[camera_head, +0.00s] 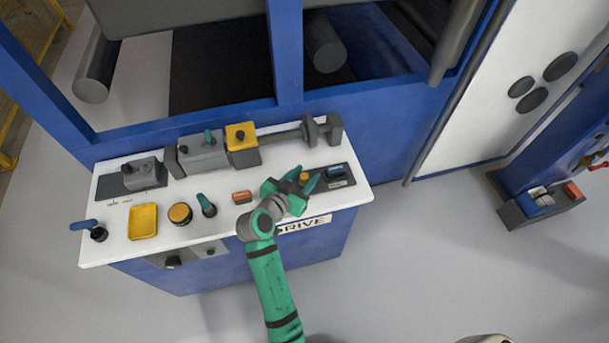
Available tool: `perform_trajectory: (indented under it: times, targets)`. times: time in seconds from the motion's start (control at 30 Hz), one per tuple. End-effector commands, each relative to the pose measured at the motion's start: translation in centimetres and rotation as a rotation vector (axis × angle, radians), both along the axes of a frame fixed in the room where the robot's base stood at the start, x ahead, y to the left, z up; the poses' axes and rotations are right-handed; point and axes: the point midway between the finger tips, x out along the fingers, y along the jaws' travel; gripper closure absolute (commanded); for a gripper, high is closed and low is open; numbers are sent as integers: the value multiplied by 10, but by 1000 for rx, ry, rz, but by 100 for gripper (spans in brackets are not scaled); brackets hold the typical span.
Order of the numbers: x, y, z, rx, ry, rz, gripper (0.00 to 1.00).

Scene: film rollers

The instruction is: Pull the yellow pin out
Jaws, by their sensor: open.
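A small yellow-orange piece (304,178), which looks like the yellow pin, shows on the dark plate (345,175) at the right end of the white console top. My gripper (306,175) is open, with its green fingers on either side of this piece. Whether the fingers touch it cannot be told from this view. My gripper partly hides the piece's lower part and the left part of the plate.
On the same plate is a dark blue handle (336,172). To the left are an orange-red button (242,197), a green-tipped lever (206,204), a round orange button (180,213) and a yellow tray (143,221). A yellow block (242,136) stands behind on a rail.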

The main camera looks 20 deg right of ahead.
Motion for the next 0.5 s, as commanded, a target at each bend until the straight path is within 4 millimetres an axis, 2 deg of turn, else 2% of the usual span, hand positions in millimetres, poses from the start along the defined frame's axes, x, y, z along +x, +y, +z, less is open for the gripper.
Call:
perform_trajectory:
  times: [0.17, 0.23, 0.33, 0.37, 0.5]
  targets:
    - [0, 0, 0, 0, 0, 1, 60]
    - [0, 0, 0, 0, 0, 1, 71]
    - [0, 0, 0, 0, 0, 1, 95]
    - [0, 0, 0, 0, 0, 1, 100]
    - [0, 0, 1, 0, 0, 1, 100]
